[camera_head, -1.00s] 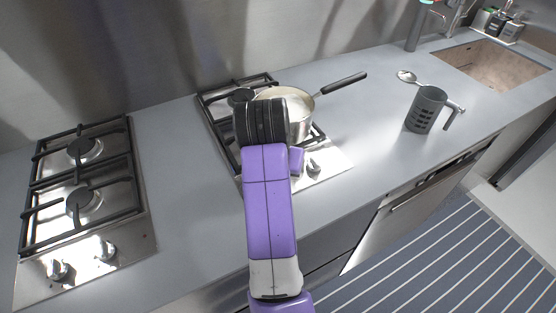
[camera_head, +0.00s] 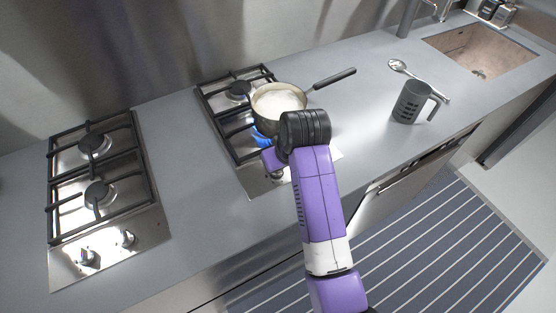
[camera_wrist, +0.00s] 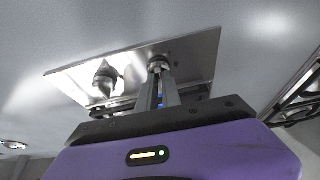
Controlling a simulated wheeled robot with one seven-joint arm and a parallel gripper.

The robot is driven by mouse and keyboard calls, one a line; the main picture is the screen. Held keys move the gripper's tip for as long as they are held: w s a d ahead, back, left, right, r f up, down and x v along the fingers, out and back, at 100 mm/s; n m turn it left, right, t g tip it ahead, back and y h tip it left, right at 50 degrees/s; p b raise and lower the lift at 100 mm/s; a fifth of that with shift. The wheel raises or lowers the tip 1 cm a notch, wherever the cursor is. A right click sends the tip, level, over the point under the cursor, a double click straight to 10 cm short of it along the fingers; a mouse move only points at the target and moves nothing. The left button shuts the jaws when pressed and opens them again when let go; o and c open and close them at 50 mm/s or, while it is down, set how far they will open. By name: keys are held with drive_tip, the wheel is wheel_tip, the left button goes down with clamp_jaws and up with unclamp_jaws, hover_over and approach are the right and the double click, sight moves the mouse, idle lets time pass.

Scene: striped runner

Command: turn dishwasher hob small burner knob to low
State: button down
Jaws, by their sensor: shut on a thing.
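The right hob (camera_head: 258,184) is a steel plate with black grates and a knob panel along its front. In the wrist view my gripper (camera_wrist: 160,76) has its two fingers closed around one knob (camera_wrist: 158,62) on the panel. A second knob (camera_wrist: 104,80) stands free to its left there. In the head view my arm covers part of the panel and most of my gripper; its tip is low at the panel. A blue flame (camera_head: 261,136) shows at a burner beside the pot. The held knob's pointer direction is hidden.
A pot (camera_head: 277,102) with a long black handle stands on the right hob, close to my wrist. A second hob (camera_head: 150,232) is at the left. A dark mug (camera_head: 408,102) and a spoon (camera_head: 399,66) lie right, before the sink (camera_head: 480,50). Counter between hobs is clear.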

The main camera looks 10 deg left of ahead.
idle(0.3)
drive_tip(key=c, duration=1.5)
unclamp_jaws()
drive_tip(key=b+v, duration=0.1)
drive_tip(key=v, duration=0.6)
drive_tip(key=shift+s+d+r, duration=0.15)
drive_tip(key=shift+r, duration=0.2)
